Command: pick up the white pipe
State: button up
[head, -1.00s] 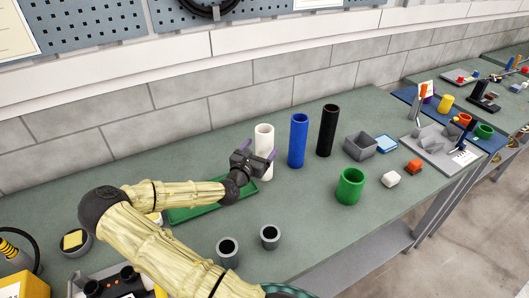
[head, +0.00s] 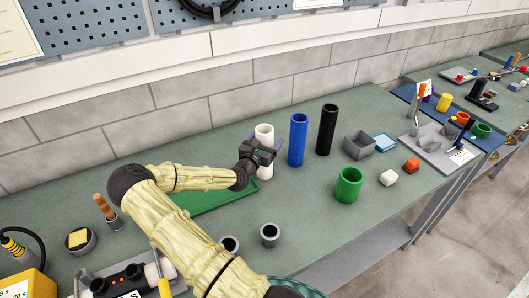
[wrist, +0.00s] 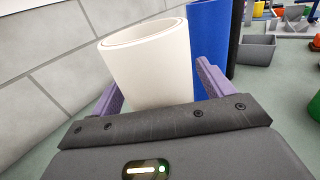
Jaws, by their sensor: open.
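The white pipe (head: 264,134) stands upright on the green workbench, in front of the grey block wall. In the wrist view the white pipe (wrist: 150,65) rises between the two purple fingers, its open top tilted in the picture. My gripper (head: 263,145) is open, with one finger on each side of the pipe. In the wrist view my gripper (wrist: 158,92) shows a gap between the right finger and the pipe; the left finger appears close to the pipe's left side. The pipe's lower part is partly hidden by the gripper.
A blue pipe (head: 297,140) stands just right of the white one, with a black pipe (head: 327,130) beyond it. A green tray (head: 215,196) lies below my forearm. A green cup (head: 348,185) and a grey bin (head: 359,144) are further right. Two grey cups are near the front.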

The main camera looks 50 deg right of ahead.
jog(key=shift+c, duration=0.4)
jog(key=c, duration=1.5)
jog(key=shift+r, duration=0.1)
notch_tip(320, 180, up, 10)
jog(key=b, duration=0.2)
